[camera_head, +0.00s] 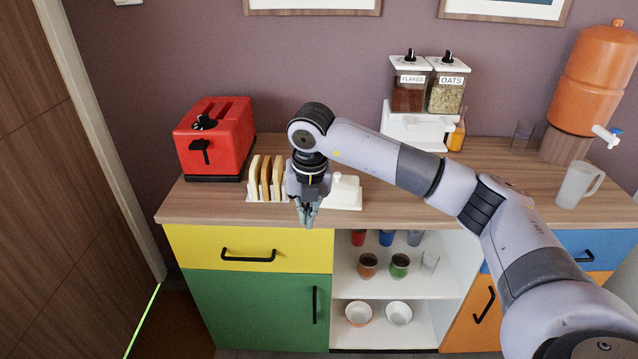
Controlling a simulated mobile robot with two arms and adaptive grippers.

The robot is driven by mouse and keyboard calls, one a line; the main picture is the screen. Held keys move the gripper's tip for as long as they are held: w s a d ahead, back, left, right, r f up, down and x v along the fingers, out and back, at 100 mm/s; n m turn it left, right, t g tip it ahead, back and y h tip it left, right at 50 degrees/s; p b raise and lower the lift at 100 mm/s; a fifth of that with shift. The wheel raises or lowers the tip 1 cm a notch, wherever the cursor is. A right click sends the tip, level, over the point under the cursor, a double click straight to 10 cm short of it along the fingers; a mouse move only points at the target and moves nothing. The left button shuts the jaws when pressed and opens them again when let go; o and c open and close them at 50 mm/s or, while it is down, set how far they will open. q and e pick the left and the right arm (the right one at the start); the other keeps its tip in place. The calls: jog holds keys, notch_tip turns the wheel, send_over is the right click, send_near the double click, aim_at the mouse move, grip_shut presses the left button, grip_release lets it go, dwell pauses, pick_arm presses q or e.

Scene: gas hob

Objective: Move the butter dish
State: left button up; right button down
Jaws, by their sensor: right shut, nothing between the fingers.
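A white butter dish (345,194) with a knobbed lid sits on the wooden counter, near its front edge. My right gripper (306,222) points down just left of the dish, in front of the counter's edge in the picture. It is shut and empty. The gripper and wrist hide the left part of the dish, so I cannot tell whether they touch it. My left gripper is not in view.
A toast rack (266,180) with bread stands just left of my right gripper, and a red toaster (214,138) behind it. A cereal dispenser (424,100), a pitcher (578,184) and an orange water dispenser (597,80) stand right. The counter (400,212) right of the dish is clear.

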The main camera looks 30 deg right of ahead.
aim_at(319, 215)
jog(key=w+d+r+m+h, duration=0.1)
jog(key=d+r, duration=0.2)
jog(key=d, duration=0.1)
jog(key=shift+t, duration=0.3)
jog(key=x, duration=0.3)
jog(key=p+x, duration=0.1)
jog(key=x, duration=0.2)
jog(key=p+x, duration=0.1)
jog(key=x, duration=0.3)
jog(key=shift+w+d, duration=0.15)
jog(key=shift+w, duration=0.2)
jog(key=shift+w+d+r+p, duration=0.1)
jog(key=shift+w+d+p, duration=0.15)
jog(key=shift+w, duration=0.25)
jog(key=shift+w+d+r+p, duration=0.1)
jog(key=shift+w+d+p, duration=0.15)
jog(key=shift+w, duration=0.2)
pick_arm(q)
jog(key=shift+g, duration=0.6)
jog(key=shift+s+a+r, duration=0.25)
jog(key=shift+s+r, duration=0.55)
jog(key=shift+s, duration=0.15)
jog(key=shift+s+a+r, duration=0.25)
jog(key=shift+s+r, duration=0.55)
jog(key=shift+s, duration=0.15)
pick_arm(e)
jog(key=shift+w+d, duration=0.45)
jog(key=shift+w, duration=0.25)
